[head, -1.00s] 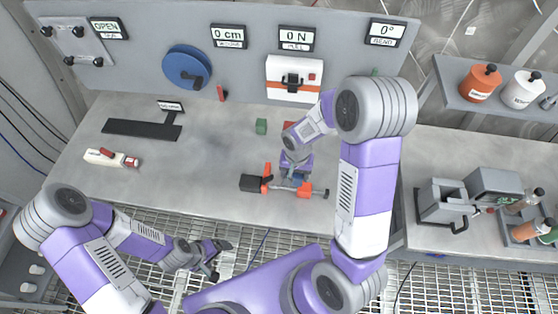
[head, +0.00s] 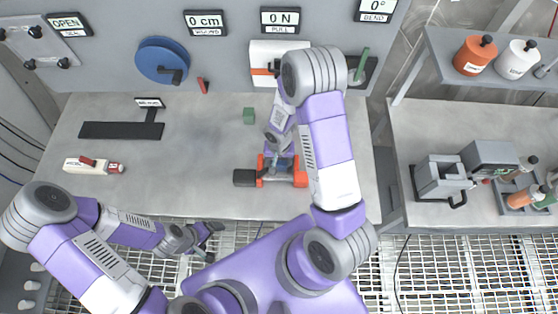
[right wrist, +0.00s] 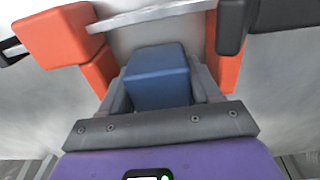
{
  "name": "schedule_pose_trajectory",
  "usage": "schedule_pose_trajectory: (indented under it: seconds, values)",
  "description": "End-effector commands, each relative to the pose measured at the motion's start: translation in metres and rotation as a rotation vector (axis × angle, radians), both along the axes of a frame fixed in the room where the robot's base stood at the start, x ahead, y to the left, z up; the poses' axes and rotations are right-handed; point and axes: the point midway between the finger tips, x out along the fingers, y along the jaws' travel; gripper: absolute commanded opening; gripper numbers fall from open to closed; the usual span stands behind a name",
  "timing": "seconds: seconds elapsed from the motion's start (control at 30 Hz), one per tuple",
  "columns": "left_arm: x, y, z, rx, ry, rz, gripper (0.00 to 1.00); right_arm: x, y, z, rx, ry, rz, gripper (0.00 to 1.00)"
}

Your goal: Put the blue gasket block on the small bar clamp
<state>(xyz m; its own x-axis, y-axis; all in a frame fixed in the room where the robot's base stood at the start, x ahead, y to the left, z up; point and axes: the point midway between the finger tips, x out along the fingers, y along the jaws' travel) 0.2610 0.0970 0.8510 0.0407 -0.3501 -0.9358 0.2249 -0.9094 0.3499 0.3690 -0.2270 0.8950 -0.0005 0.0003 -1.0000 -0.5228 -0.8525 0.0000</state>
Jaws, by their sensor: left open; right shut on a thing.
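The small bar clamp, with orange jaws (head: 300,176), a steel bar and a black handle (head: 244,177), lies on the bench near its front edge. My right gripper (head: 282,160) is over the clamp, shut on the blue gasket block (right wrist: 158,76). In the right wrist view the block sits between the grey fingers, and the orange jaws (right wrist: 62,36) flank it on both sides with the bar beyond. I cannot tell whether block and clamp touch. My left gripper (head: 212,240) is open and empty, over the floor grating in front of the bench.
A red-and-white tube (head: 92,166) and a flat black piece (head: 120,130) lie at the left. A blue reel (head: 161,60) is on the back panel. A grey device (head: 440,180) stands on the right bench. The middle-left bench is clear.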

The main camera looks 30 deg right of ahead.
Motion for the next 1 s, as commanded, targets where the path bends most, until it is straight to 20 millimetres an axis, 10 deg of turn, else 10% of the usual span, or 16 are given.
schedule_pose_trajectory:
  seconds: [0.4, 0.43, 0.5, 1.0]
  values:
    - [0.000, 0.000, -0.004, 0.000, 0.000, 0.000, 0.90, 0.000, 0.000, -0.008, 0.000, -0.001, 0.000, 0.24]
    - [0.000, 0.000, -0.004, 0.000, 0.000, 0.000, 0.90, 0.000, 0.000, -0.008, 0.000, -0.001, 0.000, 0.64]
    - [0.000, 0.000, -0.003, 0.000, 0.000, 0.000, 0.90, 0.000, 0.000, -0.007, 0.001, -0.001, 0.000, 0.73]
    - [0.000, 0.000, 0.001, 0.000, 0.000, 0.000, 0.90, 0.002, 0.000, 0.014, 0.001, -0.006, -0.002, 0.73]
